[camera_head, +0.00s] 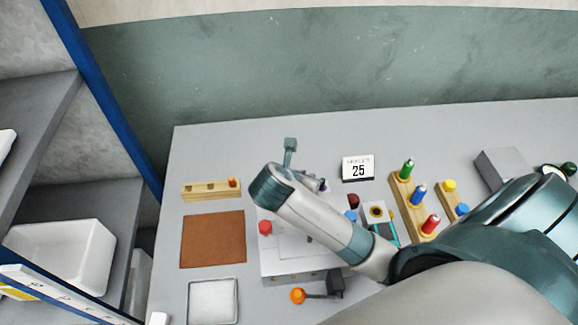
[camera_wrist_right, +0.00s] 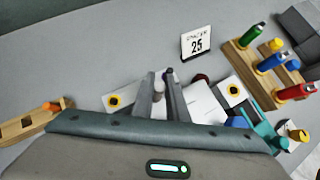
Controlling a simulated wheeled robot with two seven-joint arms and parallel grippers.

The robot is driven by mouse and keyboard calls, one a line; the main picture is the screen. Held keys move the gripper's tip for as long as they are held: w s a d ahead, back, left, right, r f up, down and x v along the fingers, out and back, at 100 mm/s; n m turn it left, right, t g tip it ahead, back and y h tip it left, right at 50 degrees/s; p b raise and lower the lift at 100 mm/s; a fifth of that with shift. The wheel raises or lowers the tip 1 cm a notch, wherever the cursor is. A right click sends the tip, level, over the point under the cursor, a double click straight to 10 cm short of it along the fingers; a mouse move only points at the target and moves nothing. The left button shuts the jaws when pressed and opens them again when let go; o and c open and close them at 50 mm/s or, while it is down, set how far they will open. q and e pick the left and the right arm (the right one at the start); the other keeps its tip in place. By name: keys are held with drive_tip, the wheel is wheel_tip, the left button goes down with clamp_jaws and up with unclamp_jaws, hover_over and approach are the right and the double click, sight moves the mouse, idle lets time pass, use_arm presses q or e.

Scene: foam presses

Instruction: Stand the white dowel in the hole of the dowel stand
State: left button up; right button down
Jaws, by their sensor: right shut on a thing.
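My right arm reaches in from the right in the head view, over the grey block at mid-table. My left gripper is not in view.
A brown mat (camera_head: 212,240) and a white tray (camera_head: 212,301) lie at the left. Wooden racks hold green, blue and red-handled tools (camera_head: 407,168) at the right. The back left of the table is clear.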

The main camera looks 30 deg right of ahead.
drive_tip(key=shift+s+d+r, duration=0.55)
drive_tip(key=shift+s+d, duration=0.05)
drive_tip(key=shift+s, duration=0.15)
